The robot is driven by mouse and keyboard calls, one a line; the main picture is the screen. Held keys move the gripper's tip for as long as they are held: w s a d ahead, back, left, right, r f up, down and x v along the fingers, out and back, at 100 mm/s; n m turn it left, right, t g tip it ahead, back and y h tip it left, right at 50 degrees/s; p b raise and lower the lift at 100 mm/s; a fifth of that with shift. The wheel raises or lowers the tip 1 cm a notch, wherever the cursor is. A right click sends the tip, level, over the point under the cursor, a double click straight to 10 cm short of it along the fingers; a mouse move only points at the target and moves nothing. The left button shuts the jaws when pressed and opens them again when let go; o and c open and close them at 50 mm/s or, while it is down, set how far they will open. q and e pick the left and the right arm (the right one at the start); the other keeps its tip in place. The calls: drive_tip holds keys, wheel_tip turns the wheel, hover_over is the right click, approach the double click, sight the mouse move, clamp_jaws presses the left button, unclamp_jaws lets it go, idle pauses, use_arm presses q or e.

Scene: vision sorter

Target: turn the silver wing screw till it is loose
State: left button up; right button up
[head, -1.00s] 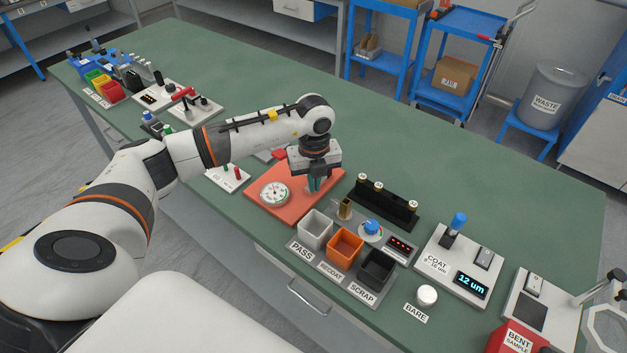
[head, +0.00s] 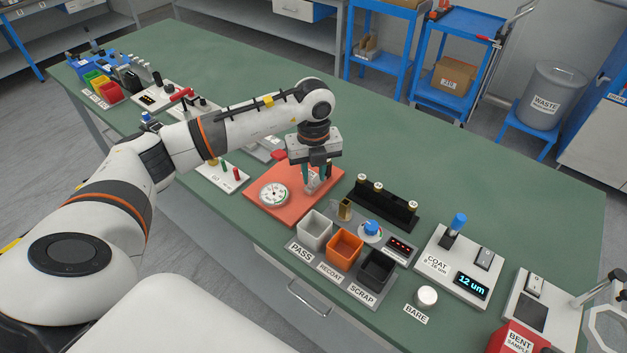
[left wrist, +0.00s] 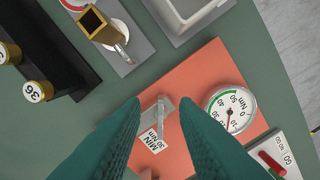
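My left gripper (head: 317,177) is above the orange-red plate (head: 268,207), pointing down. Its two teal fingers are spread apart with nothing held between them. In the left wrist view the fingers (left wrist: 163,110) stand on either side of a small silver upright part (left wrist: 159,106), which looks like the wing screw, with a label reading "MIN Nm" (left wrist: 153,140) by it. Silver metal also shows between the fingers in the head view (head: 315,184). A round Nm dial (head: 274,194) sits on the same plate. The screw's base is partly hidden. My right gripper is not in view.
Close to the plate are the PASS, RECOAT and SCRAP bins (head: 345,245) and a black rack (head: 386,205) with several brass-coloured pieces. A white panel with small levers (head: 221,177) is at the left. The green bench behind the plate (head: 400,140) is clear.

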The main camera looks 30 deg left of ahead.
sight(313, 186)
use_arm(q)
wheel_tip(313, 186, up, 9)
drive_tip(key=shift+f+b, duration=0.2)
drive_tip(key=shift+b, duration=0.1)
idle(0.5)
